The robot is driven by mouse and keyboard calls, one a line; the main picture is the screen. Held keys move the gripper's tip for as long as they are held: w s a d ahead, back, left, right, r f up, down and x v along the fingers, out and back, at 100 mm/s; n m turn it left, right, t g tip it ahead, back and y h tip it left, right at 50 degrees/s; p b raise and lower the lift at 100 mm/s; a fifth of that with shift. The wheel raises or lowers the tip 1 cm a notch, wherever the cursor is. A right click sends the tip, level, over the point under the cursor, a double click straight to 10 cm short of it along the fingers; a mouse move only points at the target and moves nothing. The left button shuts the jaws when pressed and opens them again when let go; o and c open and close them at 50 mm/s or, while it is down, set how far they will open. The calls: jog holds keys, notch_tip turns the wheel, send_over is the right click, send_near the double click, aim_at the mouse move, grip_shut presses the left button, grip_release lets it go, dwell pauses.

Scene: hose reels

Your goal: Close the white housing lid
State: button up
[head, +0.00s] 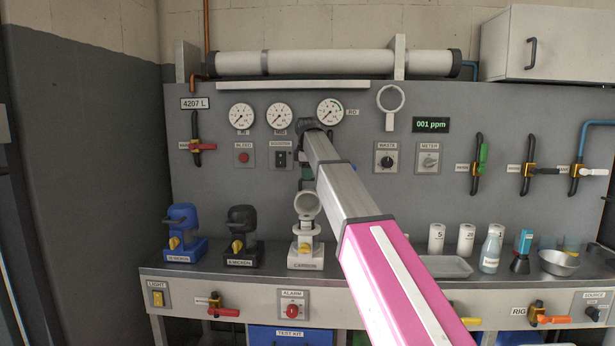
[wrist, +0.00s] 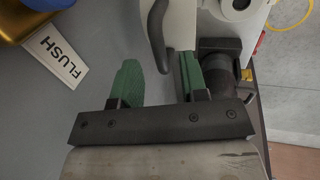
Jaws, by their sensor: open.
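My gripper (wrist: 159,64) is open, with green finger pads. In the wrist view, a dark curved handle (wrist: 157,38) lies between the two fingers, beside a white part (wrist: 181,25) that looks like the lid. The right finger is close to this white part; I cannot tell whether they touch. In the head view my arm mostly hides the gripper, just above the lid.
Closed blue (head: 183,235) and black (head: 242,238) housings stand left of the white one. A tray (head: 446,267), a bottle (head: 490,253) and a metal bowl (head: 558,262) stand to the right. A panel with gauges (head: 279,117) and switches rises behind.

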jog(key=shift+x, duration=0.8)
